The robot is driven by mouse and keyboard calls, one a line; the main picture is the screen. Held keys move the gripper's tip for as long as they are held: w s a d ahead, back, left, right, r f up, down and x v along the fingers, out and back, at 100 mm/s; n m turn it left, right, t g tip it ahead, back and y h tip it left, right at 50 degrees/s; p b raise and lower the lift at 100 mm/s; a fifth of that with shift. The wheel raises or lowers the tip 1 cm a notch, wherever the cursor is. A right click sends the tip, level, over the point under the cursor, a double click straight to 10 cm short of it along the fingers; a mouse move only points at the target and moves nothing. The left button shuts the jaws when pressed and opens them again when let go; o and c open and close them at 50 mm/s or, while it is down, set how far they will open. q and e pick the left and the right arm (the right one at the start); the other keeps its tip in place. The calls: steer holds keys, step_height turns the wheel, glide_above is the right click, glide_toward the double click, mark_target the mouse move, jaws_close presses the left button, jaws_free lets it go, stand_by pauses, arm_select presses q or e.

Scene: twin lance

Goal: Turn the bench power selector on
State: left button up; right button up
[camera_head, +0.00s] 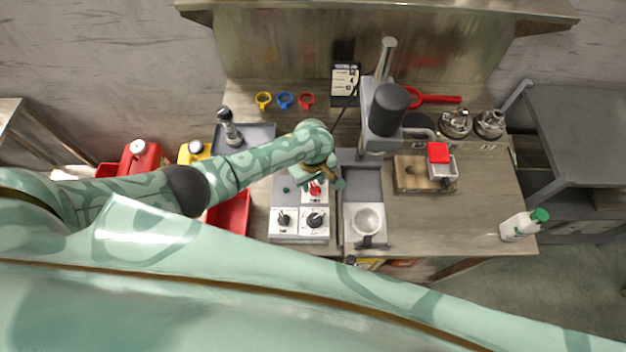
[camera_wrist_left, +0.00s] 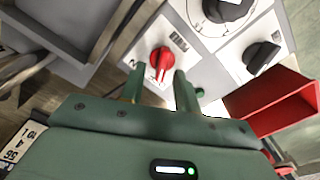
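The power selector is a red knob on a white plate of the grey control panel (camera_head: 290,205). The knob (camera_head: 315,188) shows partly beneath my left gripper (camera_head: 322,178). In the left wrist view the red knob (camera_wrist_left: 162,60) lies just beyond the fingertips, in line with the space between them. My left gripper (camera_wrist_left: 157,82) is open there, with one finger on each side and nothing between them; contact with the knob is not visible. A green button (camera_wrist_left: 199,92) sits beside the plate. My right gripper is not in view.
Two black dials (camera_head: 284,219) (camera_head: 316,220) are on the panel's near part. A drill-like machine (camera_head: 388,110) stands right of the panel, with a grey bowl (camera_head: 368,219) near its base. A red bin (camera_head: 230,214) is at the left.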

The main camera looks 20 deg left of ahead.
arm_select(q)
jaws_close()
steer(key=m+p, duration=0.1)
steer(key=p, duration=0.3)
steer(key=shift+d+r+m, duration=0.15)
steer(key=shift+r+m, duration=0.15)
steer(key=shift+m, duration=0.1)
steer(key=shift+m+p, duration=0.4)
steer(key=shift+p, duration=0.05)
steer(key=shift+f+m, duration=0.15)
steer(key=shift+m, duration=0.25)
steer(key=shift+w+d+f+m, duration=0.1)
steer(key=shift+f+m, duration=0.05)
steer(key=shift+m, duration=0.85)
steer(key=m, duration=0.6)
steer(key=shift+d+p, duration=0.3)
steer(key=shift+p, duration=0.05)
steer(key=shift+m, duration=0.4)
steer(key=shift+o, duration=0.3)
jaws_free()
